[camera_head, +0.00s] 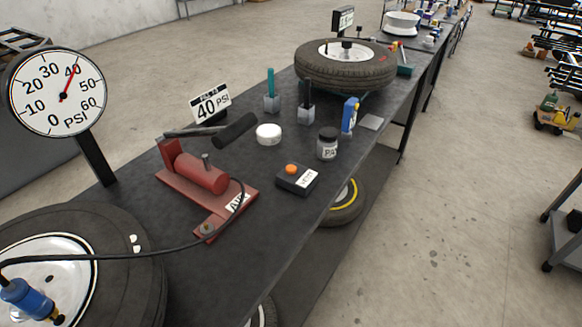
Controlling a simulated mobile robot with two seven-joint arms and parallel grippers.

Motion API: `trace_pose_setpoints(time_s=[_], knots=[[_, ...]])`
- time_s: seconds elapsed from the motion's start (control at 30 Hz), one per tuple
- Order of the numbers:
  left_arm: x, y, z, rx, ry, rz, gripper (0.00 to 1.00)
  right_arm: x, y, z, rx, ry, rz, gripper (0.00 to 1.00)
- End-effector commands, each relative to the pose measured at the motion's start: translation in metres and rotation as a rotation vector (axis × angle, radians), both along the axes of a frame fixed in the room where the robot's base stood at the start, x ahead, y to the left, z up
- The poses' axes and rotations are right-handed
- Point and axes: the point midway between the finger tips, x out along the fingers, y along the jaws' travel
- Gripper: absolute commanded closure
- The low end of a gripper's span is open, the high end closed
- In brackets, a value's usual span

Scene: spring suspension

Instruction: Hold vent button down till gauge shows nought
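The round white gauge (57,91) stands on a dark post at the left, marked 0 to 60 PSI. Its red needle points up at about 40. An orange button (291,169) sits on top of a small dark box (296,181) near the bench's right edge. The box has a white label too small to read surely; I take this as the vent button. Nothing touches the button, and I cannot tell whether it is raised or pressed. Neither of my grippers is in view.
A red foot pump (200,173) with a black hose lies left of the box. The hose runs over a tyre (125,264) at lower left. A jar (327,144) and a white round tub (269,134) stand behind the box. Bare bench (250,250) lies in front of it.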

Motion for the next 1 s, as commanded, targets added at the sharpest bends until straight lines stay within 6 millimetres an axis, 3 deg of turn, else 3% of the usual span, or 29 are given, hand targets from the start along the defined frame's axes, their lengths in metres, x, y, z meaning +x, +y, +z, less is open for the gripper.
trace_pose_setpoints(time_s=[0.03, 0.3, 1.0], knots=[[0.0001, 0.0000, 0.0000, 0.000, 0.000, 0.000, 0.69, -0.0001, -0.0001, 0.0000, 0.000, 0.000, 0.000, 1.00], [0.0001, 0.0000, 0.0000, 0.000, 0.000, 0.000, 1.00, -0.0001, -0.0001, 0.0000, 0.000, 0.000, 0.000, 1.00], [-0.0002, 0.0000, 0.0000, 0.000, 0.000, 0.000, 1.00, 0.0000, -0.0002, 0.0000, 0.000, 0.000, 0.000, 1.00]])
